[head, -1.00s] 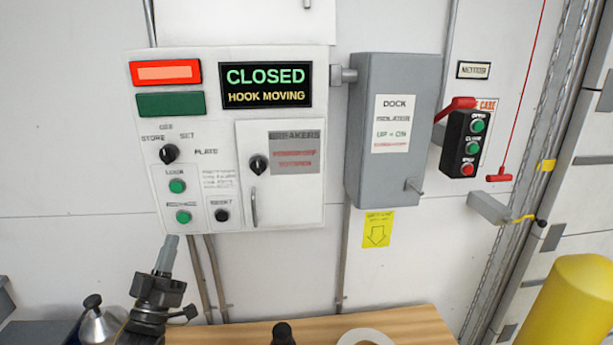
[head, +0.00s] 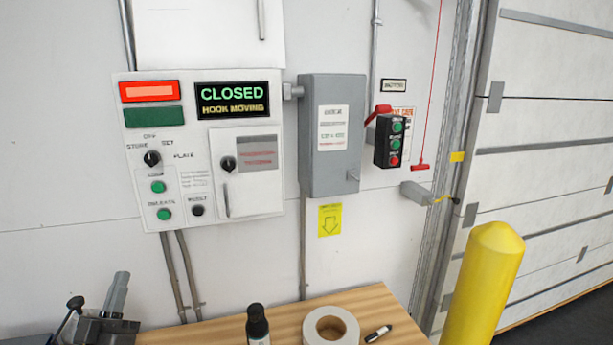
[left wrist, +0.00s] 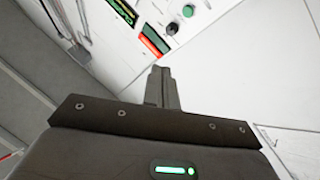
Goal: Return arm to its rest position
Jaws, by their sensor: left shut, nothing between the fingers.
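My left gripper (head: 117,292) is at the lower left of the head view, below the white control panel (head: 236,199) and apart from it. Its fingers are together and hold nothing. In the left wrist view the gripper (left wrist: 160,72) points toward the wall, with part of the panel (left wrist: 205,12) tilted beyond it. The panel's display (head: 232,99) reads CLOSED, HOOK MOVING. Its upper light (head: 149,91) glows red and the green one below it (head: 153,116) is dark. My right gripper is not in view.
A grey isolator box (head: 331,160) and a push-button box (head: 391,140) hang on the wall. A yellow bollard (head: 482,285) stands at right.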

